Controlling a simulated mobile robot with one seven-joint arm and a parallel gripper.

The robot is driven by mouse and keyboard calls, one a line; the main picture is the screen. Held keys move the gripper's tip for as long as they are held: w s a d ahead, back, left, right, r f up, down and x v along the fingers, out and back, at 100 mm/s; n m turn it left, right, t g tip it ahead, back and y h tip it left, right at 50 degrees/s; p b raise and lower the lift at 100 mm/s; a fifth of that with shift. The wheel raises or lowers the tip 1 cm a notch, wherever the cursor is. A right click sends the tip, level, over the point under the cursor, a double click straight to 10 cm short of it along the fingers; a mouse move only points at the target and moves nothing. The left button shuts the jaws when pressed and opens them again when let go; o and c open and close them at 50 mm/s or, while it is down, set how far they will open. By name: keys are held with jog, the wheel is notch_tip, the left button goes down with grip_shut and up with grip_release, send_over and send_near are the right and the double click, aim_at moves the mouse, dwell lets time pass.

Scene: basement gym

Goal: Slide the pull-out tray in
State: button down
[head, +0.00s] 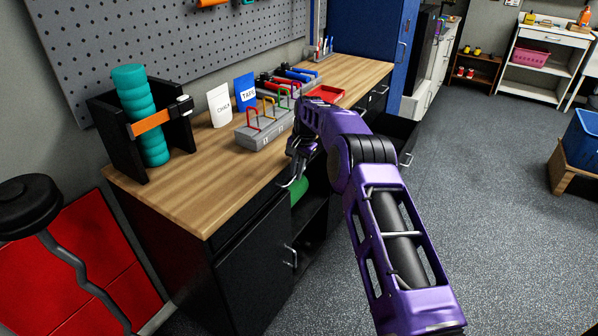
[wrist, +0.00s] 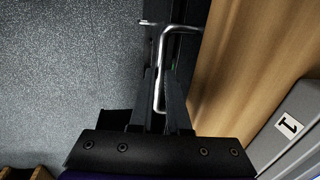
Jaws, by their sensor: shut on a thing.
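My gripper (head: 297,160) is at the front edge of the wooden-topped bench, below the worktop. In the wrist view its two dark fingers (wrist: 164,80) are shut on a silver bar handle (wrist: 159,92). The handle joins a dark front (wrist: 186,50) close beside the worktop edge; I take this to be the pull-out tray. In the head view the handle (head: 290,183) shows just under my gripper. My arm and gripper hide most of the tray, so how far it stands out cannot be told.
The worktop (head: 190,190) holds a grey rack (head: 262,138) and a black stand with teal rolls (head: 110,130). A black cabinet door (head: 255,270) is below, beside an open shelf with a green thing (head: 299,188). Another black drawer (head: 395,132) sticks out farther right. Floor (head: 490,200) is clear.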

jog(key=shift+w+a+r, duration=0.15)
jog(key=shift+a, duration=0.1)
jog(key=c, duration=0.9)
grip_release()
jog(key=s+d+b, duration=0.2)
jog(key=s+d, duration=0.5)
jog(key=d, duration=0.5)
jog(key=s+d+b, duration=0.2)
jog(key=s+d, duration=0.5)
jog(key=d, duration=0.6)
jog(key=r, duration=0.5)
jog(key=r+p, duration=0.1)
jog(key=r, duration=0.2)
jog(key=shift+s+d, duration=0.4)
